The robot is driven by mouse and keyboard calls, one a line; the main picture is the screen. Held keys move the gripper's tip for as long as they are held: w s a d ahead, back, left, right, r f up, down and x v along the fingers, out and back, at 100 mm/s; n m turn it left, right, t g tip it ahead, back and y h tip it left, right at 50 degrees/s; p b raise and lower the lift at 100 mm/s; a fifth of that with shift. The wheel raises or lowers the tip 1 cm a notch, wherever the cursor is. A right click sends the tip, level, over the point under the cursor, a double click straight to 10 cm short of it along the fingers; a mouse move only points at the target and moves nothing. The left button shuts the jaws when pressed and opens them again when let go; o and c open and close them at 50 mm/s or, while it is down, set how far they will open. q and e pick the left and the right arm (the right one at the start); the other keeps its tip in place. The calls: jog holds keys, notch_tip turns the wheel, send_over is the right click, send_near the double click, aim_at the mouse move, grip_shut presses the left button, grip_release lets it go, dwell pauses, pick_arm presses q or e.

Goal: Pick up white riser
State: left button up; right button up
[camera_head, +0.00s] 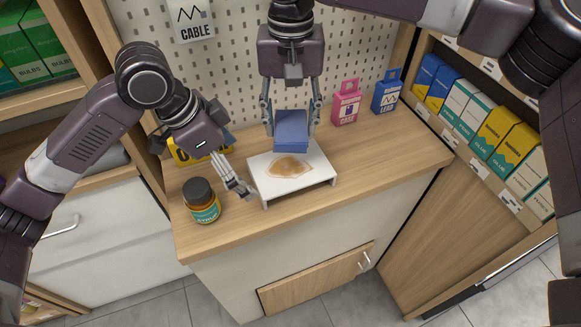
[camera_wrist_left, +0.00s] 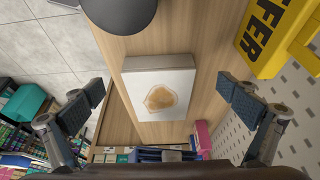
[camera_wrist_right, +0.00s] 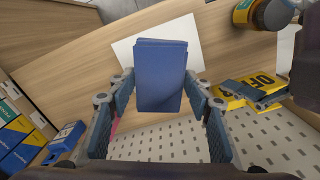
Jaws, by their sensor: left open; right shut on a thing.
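The white riser (camera_head: 317,168) is a low white stand on the wooden counter, with a tan irregular patch on its top. It also shows in the left wrist view (camera_wrist_left: 180,78). My left gripper (camera_head: 240,180) is open beside the riser's left end, with nothing between its fingers. In the left wrist view my left gripper (camera_wrist_left: 160,110) has its fingers spread wide with the riser beyond them. My right gripper (camera_head: 290,118) is shut on a blue box (camera_head: 291,133) at the riser's back edge. In the right wrist view the blue box (camera_wrist_right: 160,78) hides part of the riser (camera_wrist_right: 122,48).
A brown jar (camera_head: 201,201) with a dark lid stands at the counter's front left. A yellow sign (camera_head: 188,152) lies behind my left gripper. Pink (camera_head: 346,104) and blue (camera_head: 386,93) hang-tab packages stand at the back right. The right part of the counter (camera_head: 390,150) is clear.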

aim_at(255, 179)
pick_arm(q)
jog(key=shift+x, duration=2.95)
jog(key=shift+s, duration=0.15)
jog(key=c, duration=1.1)
jog(key=shift+r, duration=0.1)
jog(key=shift+s+d+r, duration=0.1)
jog(key=shift+s+r, duration=0.1)
jog(key=shift+r, duration=0.15)
notch_tip(255, 179, up, 6)
jog(key=s+d, duration=0.3)
jog(key=s, duration=0.6)
jog(key=s+d, duration=0.4)
jog(key=s, duration=0.5)
jog(key=shift+d, duration=0.3)
jog(key=shift+w, duration=0.1)
